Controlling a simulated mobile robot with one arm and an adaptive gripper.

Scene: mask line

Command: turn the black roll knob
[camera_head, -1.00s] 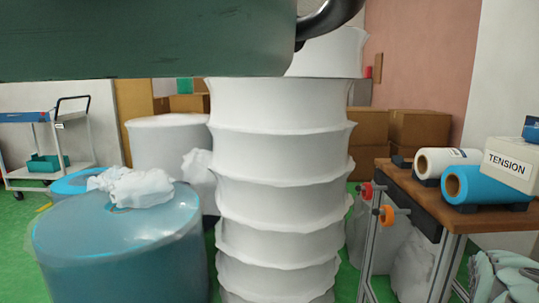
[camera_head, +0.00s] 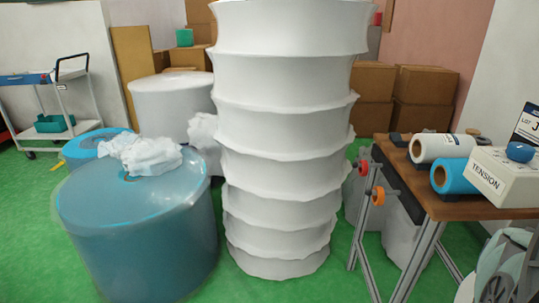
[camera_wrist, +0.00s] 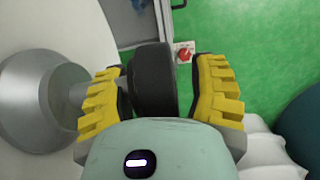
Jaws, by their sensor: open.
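In the wrist view a black knob (camera_wrist: 153,80), a thick dark cylinder, sits between the two yellow-padded fingers of my gripper (camera_wrist: 161,68). The fingers are open, one on each side of it. The left finger looks close to it, and a gap shows on the right. Whether either finger touches it cannot be told. The near end of the knob is hidden behind my pale green gripper body. I cannot make out the black knob or my gripper in the head view.
In the wrist view a silver flanged part (camera_wrist: 40,98) is at left and a red knob (camera_wrist: 184,55) lies beyond. In the head view a white stack (camera_head: 283,140) stands centrally, beside a blue wrapped roll (camera_head: 140,240). A TENSION box (camera_head: 505,175) rests on a wooden table (camera_head: 430,204).

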